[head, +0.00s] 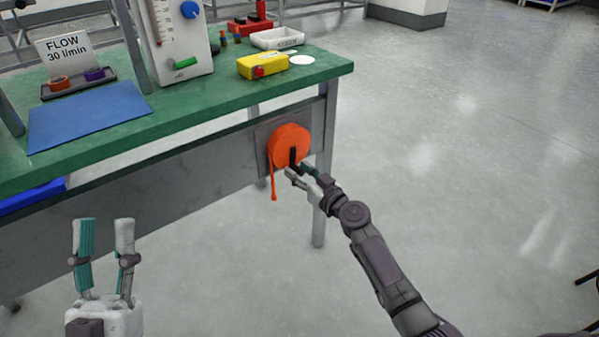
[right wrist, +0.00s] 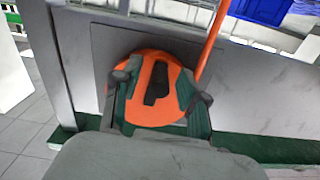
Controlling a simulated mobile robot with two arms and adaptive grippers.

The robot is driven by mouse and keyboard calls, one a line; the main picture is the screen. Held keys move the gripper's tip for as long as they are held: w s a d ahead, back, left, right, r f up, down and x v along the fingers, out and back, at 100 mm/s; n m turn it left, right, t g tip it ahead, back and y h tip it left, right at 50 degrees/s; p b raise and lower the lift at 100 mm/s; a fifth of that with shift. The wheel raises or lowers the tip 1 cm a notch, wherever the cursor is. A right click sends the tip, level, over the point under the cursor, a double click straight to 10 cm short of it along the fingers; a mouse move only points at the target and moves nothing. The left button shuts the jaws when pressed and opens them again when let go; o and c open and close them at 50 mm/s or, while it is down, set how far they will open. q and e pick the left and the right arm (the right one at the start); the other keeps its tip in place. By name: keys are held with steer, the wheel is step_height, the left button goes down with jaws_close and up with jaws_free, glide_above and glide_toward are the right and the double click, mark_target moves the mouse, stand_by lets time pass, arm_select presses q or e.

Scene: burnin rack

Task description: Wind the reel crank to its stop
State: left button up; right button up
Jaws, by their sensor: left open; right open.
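An orange reel (head: 287,143) is mounted on the grey front panel below the green bench top, near its right end. A short black crank (head: 292,157) shows on the reel's face, and an orange cord hangs from the reel's left side. My right gripper (head: 299,171) is open at the lower part of the reel, close to the crank. In the right wrist view the reel (right wrist: 145,112) and the dark crank (right wrist: 157,84) lie between the open fingers; contact cannot be told. My left gripper (head: 104,222) is open and empty, low at the left, away from the reel.
The green bench (head: 200,114) carries a blue mat (head: 88,115), a flow meter (head: 181,40), a yellow box (head: 262,65) and a white tray (head: 277,38). A bench leg (head: 319,226) stands just right of the reel. The floor to the right is open.

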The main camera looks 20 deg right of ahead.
steer(key=shift+c, duration=0.3)
jaws_close()
steer(key=shift+a, duration=0.1)
